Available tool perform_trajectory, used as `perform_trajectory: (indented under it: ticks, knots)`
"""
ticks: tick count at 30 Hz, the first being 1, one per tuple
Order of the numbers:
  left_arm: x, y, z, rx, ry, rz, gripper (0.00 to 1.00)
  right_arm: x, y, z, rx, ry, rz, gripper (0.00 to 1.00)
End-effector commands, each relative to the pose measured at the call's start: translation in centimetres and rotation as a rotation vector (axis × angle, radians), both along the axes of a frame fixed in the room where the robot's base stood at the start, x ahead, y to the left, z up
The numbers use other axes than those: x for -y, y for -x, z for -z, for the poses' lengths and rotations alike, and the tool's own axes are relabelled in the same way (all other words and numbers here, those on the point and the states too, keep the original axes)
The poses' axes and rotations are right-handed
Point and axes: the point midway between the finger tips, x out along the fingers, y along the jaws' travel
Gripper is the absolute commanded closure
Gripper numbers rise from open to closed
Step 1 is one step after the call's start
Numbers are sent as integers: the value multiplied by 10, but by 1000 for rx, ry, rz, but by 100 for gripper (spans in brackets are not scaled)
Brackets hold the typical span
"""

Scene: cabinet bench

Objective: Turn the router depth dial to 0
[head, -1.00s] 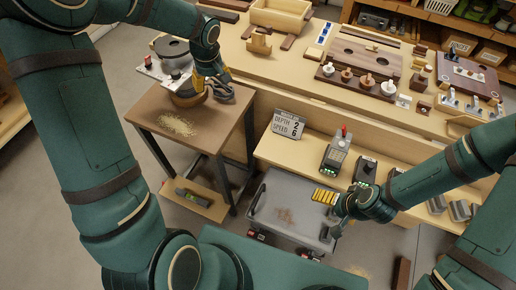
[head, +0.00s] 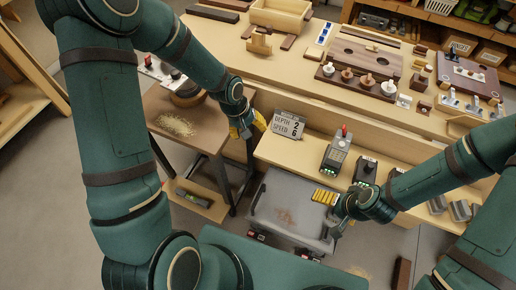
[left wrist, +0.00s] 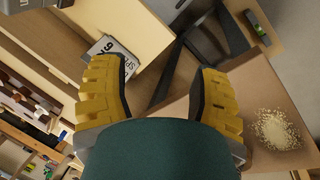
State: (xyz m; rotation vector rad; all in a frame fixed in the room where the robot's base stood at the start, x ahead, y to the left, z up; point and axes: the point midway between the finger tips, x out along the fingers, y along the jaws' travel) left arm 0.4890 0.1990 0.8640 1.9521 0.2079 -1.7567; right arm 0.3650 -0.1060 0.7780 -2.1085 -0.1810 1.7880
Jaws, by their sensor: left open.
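A sign reading DEPTH 2 and SPEED 6 (head: 290,124) stands at the left end of the low bench shelf. It also shows, turned and partly cut off, in the left wrist view (left wrist: 117,57). My left gripper (head: 248,124) is open and empty, just left of the sign, near the right edge of the small brown table. Its yellow fingers stand wide apart in the left wrist view (left wrist: 160,102), with nothing between them. On that table a round tan and dark body (head: 186,98), possibly the router, is partly hidden behind my left arm. I cannot make out the depth dial. My right gripper (head: 333,212) is over the grey cart.
The brown table (head: 205,135) carries a pile of sawdust (head: 176,124). A grey box with a red knob (head: 337,152) and a black box (head: 365,170) stand on the low shelf. The grey cart (head: 270,203) is below. The workbench behind is crowded with wooden parts.

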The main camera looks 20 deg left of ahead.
Motion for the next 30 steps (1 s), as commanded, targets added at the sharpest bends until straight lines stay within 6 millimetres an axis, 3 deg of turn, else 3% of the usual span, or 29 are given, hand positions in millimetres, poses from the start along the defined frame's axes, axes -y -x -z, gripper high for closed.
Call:
perform_trajectory:
  ticks: [6, 12, 30]
  knots:
    - [26, 21, 23, 7, 44, 66, 38, 0, 0, 1, 0, 0, 0, 0]
    - [39, 33, 34, 16, 65, 100, 38, 0, 0, 1, 0, 0, 0, 0]
    - [44, 37, 38, 22, 70, 113, 36, 0, 0, 1, 0, 0, 0, 0]
